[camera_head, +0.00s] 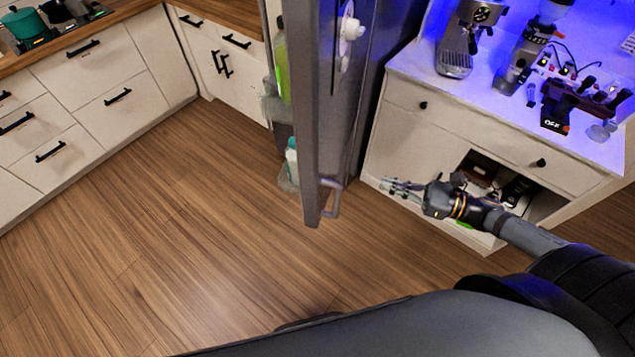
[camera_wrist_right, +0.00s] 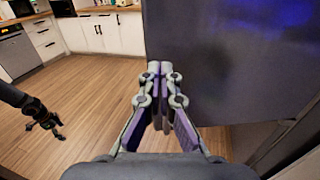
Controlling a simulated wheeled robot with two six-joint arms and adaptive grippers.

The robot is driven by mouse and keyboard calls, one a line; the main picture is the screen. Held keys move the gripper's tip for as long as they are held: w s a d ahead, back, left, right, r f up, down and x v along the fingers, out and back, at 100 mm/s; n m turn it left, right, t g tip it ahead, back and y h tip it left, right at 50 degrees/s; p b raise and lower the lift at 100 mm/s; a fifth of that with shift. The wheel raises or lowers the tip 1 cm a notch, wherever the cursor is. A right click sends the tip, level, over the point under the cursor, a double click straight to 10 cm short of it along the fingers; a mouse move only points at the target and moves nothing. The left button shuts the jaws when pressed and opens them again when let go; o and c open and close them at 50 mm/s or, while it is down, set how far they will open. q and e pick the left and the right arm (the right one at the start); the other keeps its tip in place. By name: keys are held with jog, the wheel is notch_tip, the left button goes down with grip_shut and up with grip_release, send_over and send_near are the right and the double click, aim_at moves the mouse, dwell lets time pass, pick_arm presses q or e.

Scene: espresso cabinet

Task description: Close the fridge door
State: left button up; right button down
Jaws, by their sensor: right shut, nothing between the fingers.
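The fridge door (camera_head: 309,110) stands open and shows nearly edge-on in the head view. Its inner side, with shelves and bottles, faces left; its outer face, with a handle (camera_head: 332,199) low near the free edge, faces right. In the right wrist view the door's dark face (camera_wrist_right: 225,60) fills the upper right. My right gripper (camera_head: 388,186) is right of the door, on the outer-face side, apart from the handle in the head view. Its fingers are together and empty in the wrist view (camera_wrist_right: 160,70). My left gripper (camera_wrist_right: 50,125) shows small at the left of the wrist view; its opening is unclear.
A white cabinet (camera_head: 420,130) with coffee machines (camera_head: 472,35) on top stands right of the door, with an open compartment (camera_head: 500,185) beside my right arm. White drawers (camera_head: 90,85) line the left. The wooden floor (camera_head: 190,230) left of the door is clear.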

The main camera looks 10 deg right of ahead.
jog(key=s+a+r+n, duration=0.1)
jog(key=b, duration=0.6)
send_near(319, 167)
jog(key=f, duration=0.1)
jog(key=shift+g+y, duration=0.3)
jog(key=shift+y, duration=0.1)
jog(key=x, duration=0.3)
jog(key=w+b+x, duration=0.1)
jog(key=x, duration=0.1)
jog(key=shift+d+r, duration=0.1)
jog(key=shift+r, duration=0.3)
jog(key=shift+w+a, duration=0.25)
jog(key=shift+a, duration=0.25)
jog(key=shift+w+a+f, duration=0.15)
jog(key=shift+f, duration=0.05)
jog(key=shift+a, duration=0.1)
